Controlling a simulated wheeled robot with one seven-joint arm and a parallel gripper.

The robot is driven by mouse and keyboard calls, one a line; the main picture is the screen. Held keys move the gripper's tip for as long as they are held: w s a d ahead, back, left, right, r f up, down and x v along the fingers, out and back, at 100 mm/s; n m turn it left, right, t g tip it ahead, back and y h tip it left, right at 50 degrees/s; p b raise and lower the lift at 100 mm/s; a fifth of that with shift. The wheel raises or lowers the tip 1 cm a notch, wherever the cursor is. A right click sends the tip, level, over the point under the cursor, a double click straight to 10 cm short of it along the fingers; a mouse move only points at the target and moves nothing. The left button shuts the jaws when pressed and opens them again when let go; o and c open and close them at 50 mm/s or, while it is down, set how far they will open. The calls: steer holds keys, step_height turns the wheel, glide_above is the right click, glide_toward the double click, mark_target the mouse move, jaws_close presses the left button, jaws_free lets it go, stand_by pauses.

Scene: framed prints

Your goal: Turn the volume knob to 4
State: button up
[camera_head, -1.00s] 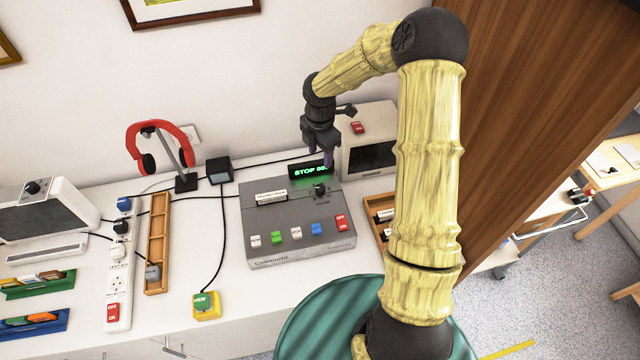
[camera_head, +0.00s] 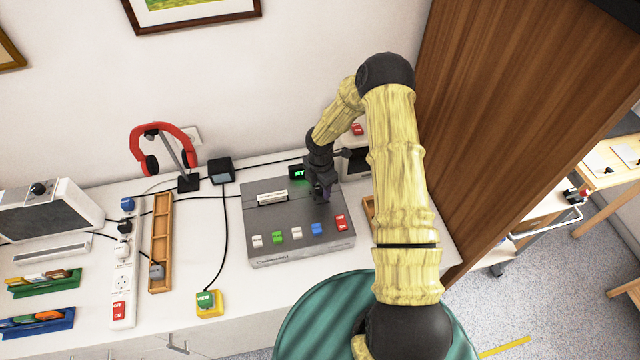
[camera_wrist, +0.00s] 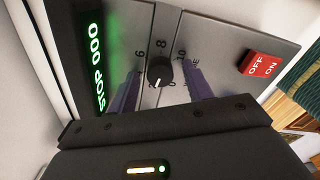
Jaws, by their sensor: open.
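The volume knob (camera_wrist: 159,72) is a small black dial with a white pointer line, on the grey console (camera_head: 262,224). In the wrist view, printed numbers such as 6, 8 and 10 stand around it, and its white line points toward the bottom of the picture. My gripper (camera_wrist: 160,92) is open, with one purple finger on each side of the knob. I cannot tell whether the fingers touch it. In the head view my gripper (camera_head: 322,190) is over the console's upper right and hides the knob. The green display (camera_wrist: 98,65) reads "STOP 000".
A red OFF/ON switch (camera_wrist: 263,64) is near the knob. White, green, blue and red switches line the console's front. A grey-white box (camera_head: 357,160) stands behind the arm, and red headphones (camera_head: 188,136) hang on a stand to the left.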

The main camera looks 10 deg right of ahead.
steer(key=c, duration=1)
steer(key=shift+o, duration=0.2)
steer(key=shift+m+b, duration=0.3)
steer(key=shift+m, duration=0.1)
steer(key=m+b, duration=0.2)
steer(key=m, duration=0.2)
steer(key=shift+w, duration=0.1)
steer(key=m+b, duration=0.2)
steer(key=m, duration=0.3)
steer(key=shift+r+m+b, duration=0.1)
steer(key=shift+m+b, duration=0.2)
steer(key=shift+m, duration=0.1)
steer(key=o, duration=1)
steer(key=shift+c, duration=0.2)
